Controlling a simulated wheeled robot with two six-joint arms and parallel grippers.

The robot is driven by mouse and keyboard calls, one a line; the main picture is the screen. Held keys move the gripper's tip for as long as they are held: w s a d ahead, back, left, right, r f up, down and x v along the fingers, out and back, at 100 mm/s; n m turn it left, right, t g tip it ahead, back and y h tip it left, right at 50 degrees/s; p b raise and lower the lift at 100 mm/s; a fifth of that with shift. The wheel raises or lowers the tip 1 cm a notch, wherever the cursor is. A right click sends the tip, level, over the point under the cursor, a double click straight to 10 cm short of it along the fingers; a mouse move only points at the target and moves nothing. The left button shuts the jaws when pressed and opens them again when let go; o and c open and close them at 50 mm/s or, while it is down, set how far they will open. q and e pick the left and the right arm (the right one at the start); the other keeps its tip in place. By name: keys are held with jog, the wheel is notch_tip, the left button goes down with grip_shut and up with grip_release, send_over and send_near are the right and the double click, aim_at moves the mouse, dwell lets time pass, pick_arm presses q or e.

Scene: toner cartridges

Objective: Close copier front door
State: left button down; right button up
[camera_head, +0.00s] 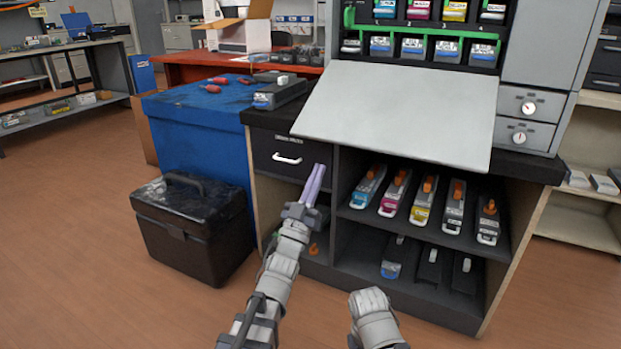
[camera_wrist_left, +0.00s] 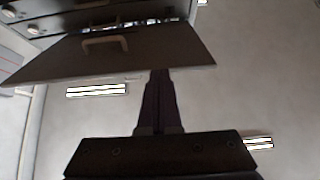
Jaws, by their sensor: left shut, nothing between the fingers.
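The copier front door (camera_head: 400,112) is a light grey panel. It is open, jutting out toward me with a slope, below the slots of colored cartridges. In the left wrist view its dark face with a handle (camera_wrist_left: 180,50) is above the fingers, seen from below. My left gripper (camera_head: 315,180) is shut and empty, pointing up. Its tips are just below the door's front edge, toward its left side. They also show near that edge in the left wrist view (camera_wrist_left: 160,80); I cannot tell whether they touch it. My right gripper is not in view; only a piece of its arm shows.
The cabinet under the copier has a drawer (camera_head: 287,158) at left and open shelves with several toner cartridges (camera_head: 421,205). The wooden floor in front is free.

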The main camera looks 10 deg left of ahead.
pick_arm(q)
jog(key=p+x, duration=0.7)
jog(key=x, duration=0.5)
jog(key=shift+p, duration=0.4)
notch_tip(320, 180, up, 19)
jog(key=p, duration=1.9)
send_over(334, 132)
jog(key=w, duration=0.2)
jog(key=shift+a+f, duration=0.15)
jog(key=shift+a, duration=0.05)
